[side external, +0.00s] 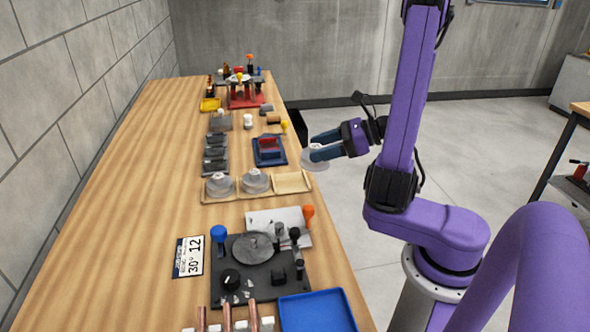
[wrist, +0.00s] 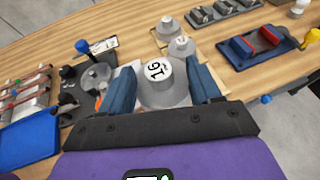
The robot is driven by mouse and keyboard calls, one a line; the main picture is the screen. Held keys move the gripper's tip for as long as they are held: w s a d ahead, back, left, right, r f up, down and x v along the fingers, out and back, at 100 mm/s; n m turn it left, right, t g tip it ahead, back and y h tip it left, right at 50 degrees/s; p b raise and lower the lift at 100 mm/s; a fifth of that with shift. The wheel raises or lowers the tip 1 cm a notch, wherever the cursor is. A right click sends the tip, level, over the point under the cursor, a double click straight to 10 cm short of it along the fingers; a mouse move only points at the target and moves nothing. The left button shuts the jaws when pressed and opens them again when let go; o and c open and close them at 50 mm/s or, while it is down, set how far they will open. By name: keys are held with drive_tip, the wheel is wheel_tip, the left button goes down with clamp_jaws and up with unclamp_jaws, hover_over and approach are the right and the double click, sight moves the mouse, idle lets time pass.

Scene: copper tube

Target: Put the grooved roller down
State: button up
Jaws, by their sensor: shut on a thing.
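The grooved roller (side external: 316,163) is a grey, disc-like piece with a narrower hub. My gripper (side external: 322,151) is shut on it and holds it in the air just off the table's right edge. In the wrist view the roller (wrist: 163,88) sits between the two blue fingers, and its top label reads 16 or 91. A beige tray (side external: 274,193) on the table has a bare right compartment (side external: 292,182). Two similar grey rollers (side external: 219,184) (side external: 256,179) stand in its other compartments. The held roller's underside is hidden in the wrist view.
A blue tray with a red block (side external: 268,150) lies beyond the beige tray. Nearer stand a dark bending fixture (side external: 262,280) with knobs, a white plate with an orange-handled tool (side external: 308,215), and an empty blue tray (side external: 316,312).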

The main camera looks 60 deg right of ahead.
sight(313, 147)
drive_tip(key=w, duration=0.1)
drive_tip(key=w+f, duration=0.1)
drive_tip(key=w+d, duration=0.1)
drive_tip(key=shift+f, duration=0.25)
drive_tip(key=w+f, duration=0.2)
drive_tip(key=w+d+f, duration=0.1)
drive_tip(key=w+f, duration=0.3)
drive_tip(key=shift+w+d+f, duration=0.15)
drive_tip(key=shift+d+f, duration=0.1)
drive_tip(key=shift+d, duration=0.15)
drive_tip(key=shift+w+f, duration=0.15)
drive_tip(key=shift+f, duration=1.5)
drive_tip(key=shift+f, duration=0.1)
drive_tip(key=o, duration=1.3)
drive_tip(key=shift+c, duration=0.2)
